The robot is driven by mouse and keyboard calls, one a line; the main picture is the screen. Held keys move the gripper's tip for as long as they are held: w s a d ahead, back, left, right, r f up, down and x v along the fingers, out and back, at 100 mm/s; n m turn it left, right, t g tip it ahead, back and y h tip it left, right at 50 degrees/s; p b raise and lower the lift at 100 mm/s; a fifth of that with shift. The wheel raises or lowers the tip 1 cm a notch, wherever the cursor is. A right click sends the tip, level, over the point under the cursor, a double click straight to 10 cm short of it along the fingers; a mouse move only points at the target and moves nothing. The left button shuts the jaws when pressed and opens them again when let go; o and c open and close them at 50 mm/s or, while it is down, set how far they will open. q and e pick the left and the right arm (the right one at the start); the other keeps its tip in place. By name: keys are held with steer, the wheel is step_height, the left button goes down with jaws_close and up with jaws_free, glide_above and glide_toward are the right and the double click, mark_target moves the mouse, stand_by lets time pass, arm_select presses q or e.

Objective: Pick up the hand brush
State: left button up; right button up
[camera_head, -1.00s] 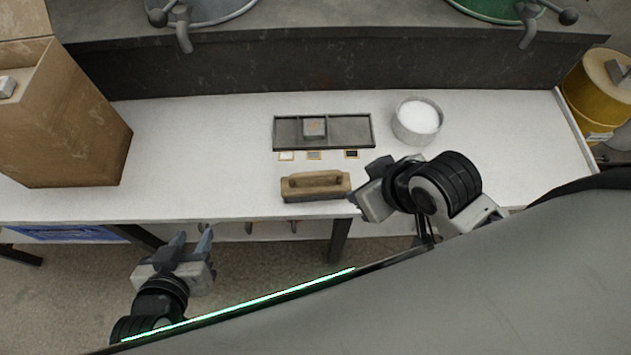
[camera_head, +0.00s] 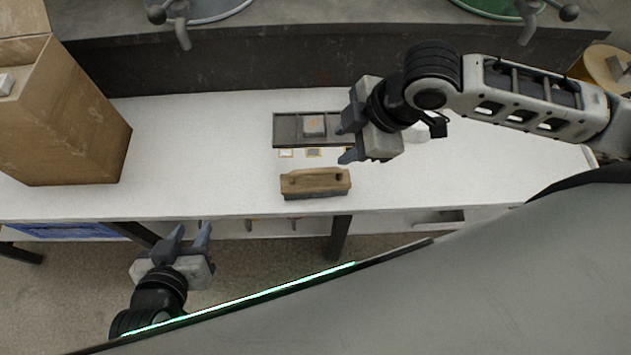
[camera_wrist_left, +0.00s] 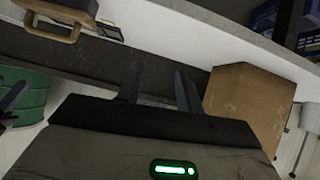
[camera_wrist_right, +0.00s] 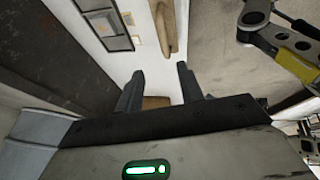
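The hand brush (camera_head: 315,184), a brown wooden block with a raised handle, lies near the front edge of the white table. It also shows at the top of the right wrist view (camera_wrist_right: 168,22) and at the top left of the left wrist view (camera_wrist_left: 50,34). My right gripper (camera_head: 347,141) is open and empty above the table, behind and to the right of the brush, with its fingers pointing left. My left gripper (camera_head: 190,233) is open and empty in front of the table, left of the brush. Neither gripper touches the brush.
A dark compartment tray (camera_head: 288,128) holding a small grey block lies behind the brush, with small tiles before it. A bowl of white material (camera_head: 418,134) is mostly hidden by my right gripper. A cardboard box (camera_head: 70,130) stands at left. The table between is clear.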

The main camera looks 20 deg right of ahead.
mark_target(317, 170)
steer(key=b+x, duration=0.1)
steer(key=x, duration=0.7)
steer(key=shift+a+f, duration=0.15)
steer(key=shift+f, duration=0.15)
steer(key=x, duration=0.4)
steer(key=shift+s+f+b, duration=0.2)
steer(key=shift+s+b, duration=0.15)
steer(key=shift+b, duration=0.05)
steer(key=shift+w+f, duration=0.2)
steer(key=shift+f, duration=0.3)
jaws_close()
